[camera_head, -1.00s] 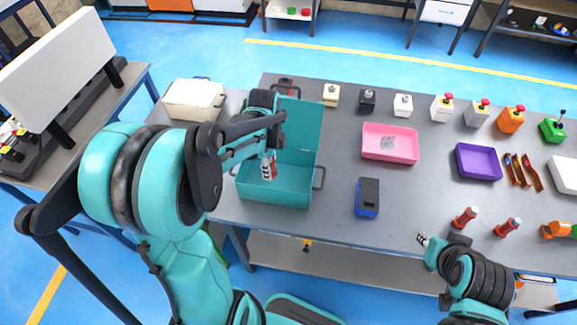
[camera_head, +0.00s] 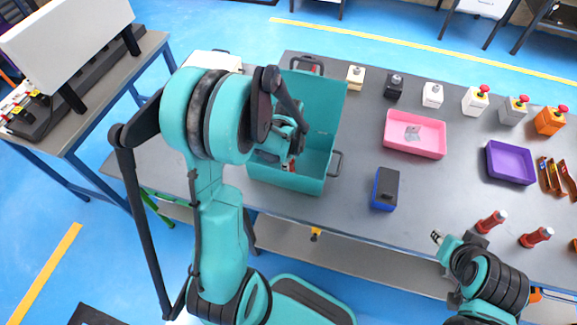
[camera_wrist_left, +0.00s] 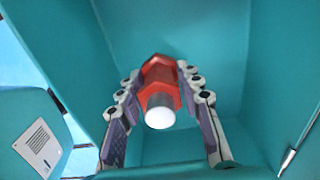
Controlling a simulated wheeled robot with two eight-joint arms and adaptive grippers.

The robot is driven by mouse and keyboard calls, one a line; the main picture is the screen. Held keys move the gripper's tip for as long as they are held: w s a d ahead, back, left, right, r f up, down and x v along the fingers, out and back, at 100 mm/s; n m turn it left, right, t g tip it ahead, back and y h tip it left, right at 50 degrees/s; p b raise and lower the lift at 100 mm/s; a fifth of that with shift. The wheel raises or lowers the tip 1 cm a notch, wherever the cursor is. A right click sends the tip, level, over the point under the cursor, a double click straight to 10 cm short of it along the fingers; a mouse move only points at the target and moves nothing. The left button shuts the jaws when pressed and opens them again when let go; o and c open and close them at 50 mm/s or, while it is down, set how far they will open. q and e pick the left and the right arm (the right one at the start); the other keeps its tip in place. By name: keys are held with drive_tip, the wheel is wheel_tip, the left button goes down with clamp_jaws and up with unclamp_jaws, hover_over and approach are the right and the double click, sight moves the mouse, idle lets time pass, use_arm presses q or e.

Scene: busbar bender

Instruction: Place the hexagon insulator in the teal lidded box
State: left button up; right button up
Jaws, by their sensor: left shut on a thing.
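The teal lidded box (camera_head: 272,178) stands on the table with its lid (camera_head: 322,97) up and open. My left gripper (camera_head: 291,160) is inside the box opening, mostly hidden behind my own arm. It is shut on the red hexagon insulator (camera_wrist_left: 160,78), whose white round end points towards the wrist camera. In the left wrist view both fingers (camera_wrist_left: 162,112) flank the insulator, with teal box walls around them. Whether the insulator touches the box floor cannot be told. My right gripper (camera_head: 438,238) is by the table's front edge, small in view.
A blue and black device (camera_head: 386,188), a pink tray (camera_head: 414,150) and a purple tray (camera_head: 510,163) lie right of the box. Two red insulators (camera_head: 492,221) (camera_head: 537,237) stand near the front right. Several button boxes line the back. A pale case (camera_head: 212,61) is behind my left arm.

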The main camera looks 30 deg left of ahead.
use_arm(q)
drive_tip(key=shift+f, duration=0.1)
drive_tip(key=shift+f, duration=0.15)
drive_tip(key=o, duration=1.2)
drive_tip(key=shift+o, duration=0.2)
